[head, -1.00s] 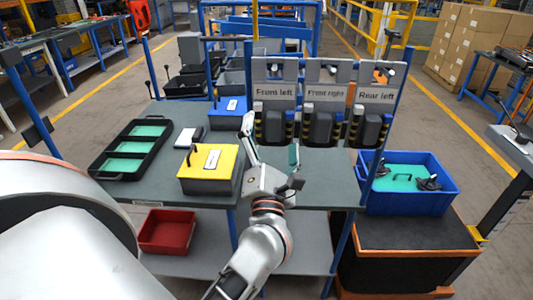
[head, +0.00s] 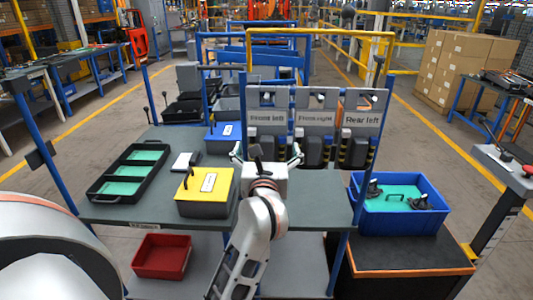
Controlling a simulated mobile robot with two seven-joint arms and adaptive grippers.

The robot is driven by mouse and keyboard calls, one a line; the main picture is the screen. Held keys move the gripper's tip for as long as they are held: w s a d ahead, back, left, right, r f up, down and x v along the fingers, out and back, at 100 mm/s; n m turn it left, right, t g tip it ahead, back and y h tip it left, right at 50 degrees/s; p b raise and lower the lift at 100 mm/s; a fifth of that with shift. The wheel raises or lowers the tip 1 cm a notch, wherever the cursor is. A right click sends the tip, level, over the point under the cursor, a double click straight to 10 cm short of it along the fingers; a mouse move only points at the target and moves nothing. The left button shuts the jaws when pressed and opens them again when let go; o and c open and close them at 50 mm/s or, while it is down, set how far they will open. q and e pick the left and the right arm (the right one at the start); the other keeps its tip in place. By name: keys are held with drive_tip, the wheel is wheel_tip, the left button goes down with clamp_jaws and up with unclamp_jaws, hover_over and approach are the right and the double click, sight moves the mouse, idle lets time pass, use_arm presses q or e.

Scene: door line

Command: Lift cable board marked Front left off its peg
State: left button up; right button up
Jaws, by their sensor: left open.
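The cable board marked Front left (head: 267,100) hangs at the left of a row of three grey boards at the back right of the table. Its label is readable, and a dark block with a cable unit sits on its lower part. The boards marked Front right (head: 315,117) and Rear left (head: 363,121) hang beside it. My left gripper (head: 267,153) is open, its two fingers spread wide just in front of and below the Front left board. I cannot tell whether it touches the board. My right gripper is not in view.
On the table (head: 140,213) stand a yellow-topped box (head: 205,192) and a black tray with green compartments (head: 130,172). A blue bin (head: 398,205) stands at the right. A red bin (head: 162,257) is on the lower shelf. Blue posts flank the table.

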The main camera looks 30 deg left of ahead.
use_arm(q)
drive_tip(key=shift+w+a, duration=0.25)
drive_tip(key=shift+w, duration=0.1)
drive_tip(key=shift+c, duration=0.4)
drive_tip(key=shift+s+r, duration=0.1)
drive_tip(key=shift+s, duration=0.05)
clamp_jaws()
drive_tip(key=shift+r, duration=0.1)
drive_tip(key=shift+r, duration=0.1)
drive_tip(key=shift+r, duration=1.1)
